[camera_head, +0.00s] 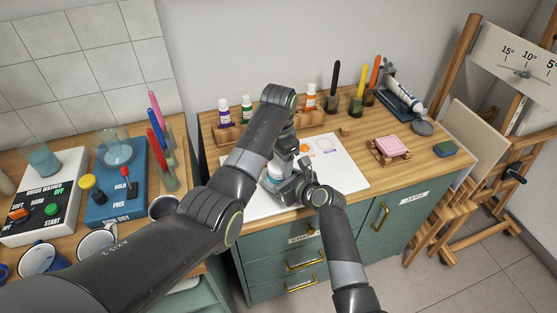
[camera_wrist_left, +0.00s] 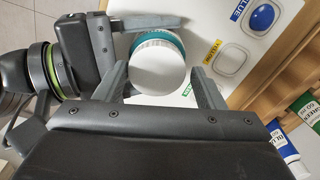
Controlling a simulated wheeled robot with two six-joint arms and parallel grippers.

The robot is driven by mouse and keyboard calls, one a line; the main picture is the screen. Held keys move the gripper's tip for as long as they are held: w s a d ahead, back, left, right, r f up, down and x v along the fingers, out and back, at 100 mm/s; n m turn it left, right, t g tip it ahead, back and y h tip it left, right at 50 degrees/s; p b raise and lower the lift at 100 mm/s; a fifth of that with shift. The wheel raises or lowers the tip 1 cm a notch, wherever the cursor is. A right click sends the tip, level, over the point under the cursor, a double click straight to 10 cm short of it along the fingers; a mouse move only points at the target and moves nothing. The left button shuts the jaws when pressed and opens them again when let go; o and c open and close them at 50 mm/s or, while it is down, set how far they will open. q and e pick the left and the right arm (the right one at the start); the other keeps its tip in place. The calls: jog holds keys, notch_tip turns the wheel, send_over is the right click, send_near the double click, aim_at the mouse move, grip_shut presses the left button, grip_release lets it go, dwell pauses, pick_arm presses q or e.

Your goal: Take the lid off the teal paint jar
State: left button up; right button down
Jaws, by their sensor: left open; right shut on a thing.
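The teal paint jar (camera_head: 273,174) stands at the near left part of the white board (camera_head: 344,172). In the left wrist view its white ribbed lid (camera_wrist_left: 158,66) faces the camera, with a teal band (camera_wrist_left: 176,38) showing beyond it. The lid looks seated on the jar. My left gripper (camera_head: 283,160) is above the jar, open; in the left wrist view its fingers (camera_wrist_left: 160,84) are on either side of the lid, and contact cannot be told. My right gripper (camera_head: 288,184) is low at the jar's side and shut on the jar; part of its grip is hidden.
Paint bottles (camera_head: 236,110) stand in a wooden rack (camera_head: 262,128) behind. Pen cups (camera_head: 356,105), a pink sponge (camera_head: 390,146) and a grey disc (camera_head: 422,128) are to the right.

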pick_arm(q)
jog(key=shift+s+d, duration=0.25)
jog(key=shift+s, duration=0.05)
notch_tip(320, 180, up, 4)
jog(key=shift+w+r, duration=0.1)
jog(key=shift+r, duration=0.15)
jog(key=shift+c, duration=0.3)
jog(key=m, duration=0.2)
jog(key=r+m, duration=0.1)
jog(key=m, duration=0.1)
jog(key=shift+a, duration=0.15)
jog(key=m, duration=0.2)
jog(key=r+m, duration=0.1)
jog(key=m, duration=0.6)
jog(key=shift+r+m, duration=0.4)
jog(key=m, duration=0.3)
jog(key=shift+r, duration=0.25)
jog(key=shift+f, duration=3.95)
